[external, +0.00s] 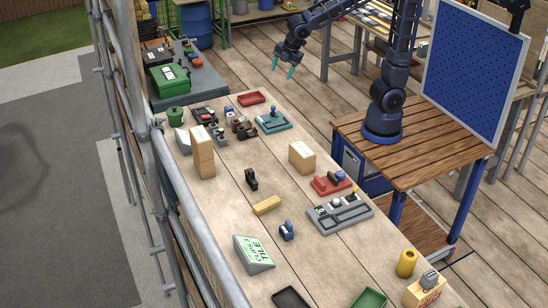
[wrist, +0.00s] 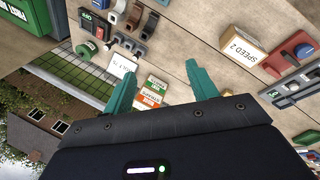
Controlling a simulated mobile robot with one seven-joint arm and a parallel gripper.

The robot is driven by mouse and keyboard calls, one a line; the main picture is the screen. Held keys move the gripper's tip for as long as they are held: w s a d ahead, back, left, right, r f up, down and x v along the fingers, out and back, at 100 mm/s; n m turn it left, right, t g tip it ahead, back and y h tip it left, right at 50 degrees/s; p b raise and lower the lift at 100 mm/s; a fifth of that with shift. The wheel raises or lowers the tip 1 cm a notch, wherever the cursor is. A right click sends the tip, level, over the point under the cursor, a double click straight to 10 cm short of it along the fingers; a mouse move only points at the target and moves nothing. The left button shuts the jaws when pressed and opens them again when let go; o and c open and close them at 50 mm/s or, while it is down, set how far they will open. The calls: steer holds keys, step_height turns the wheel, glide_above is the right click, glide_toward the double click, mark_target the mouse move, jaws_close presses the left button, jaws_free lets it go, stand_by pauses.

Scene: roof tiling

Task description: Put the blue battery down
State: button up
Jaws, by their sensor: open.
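The open fingers also show in the wrist view (wrist: 160,70). A small blue block (external: 286,230) stands on the near half of the table, well away from my gripper. Another blue piece (external: 340,177) lies in a red tray (external: 325,187); it also shows in the wrist view (wrist: 303,50). A further blue piece (external: 272,110) sits on a teal tray (external: 277,124). I cannot tell which blue piece is the battery.
Bare tabletop lies between the items.

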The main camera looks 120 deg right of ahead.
steer(key=s+a+r+m+t+y, duration=0.1)
steer(key=s+a+m, duration=0.3)
steer(key=s+a, duration=0.4)
steer(key=s+a+r+m+y, duration=0.1)
steer(key=s+a+m, duration=0.2)
steer(key=s+a, duration=0.5)
steer(key=s, duration=0.5)
steer(key=shift+r+m+t+y, duration=0.3)
steer(key=shift+r+m+t, duration=0.1)
steer(key=shift+s, duration=0.1)
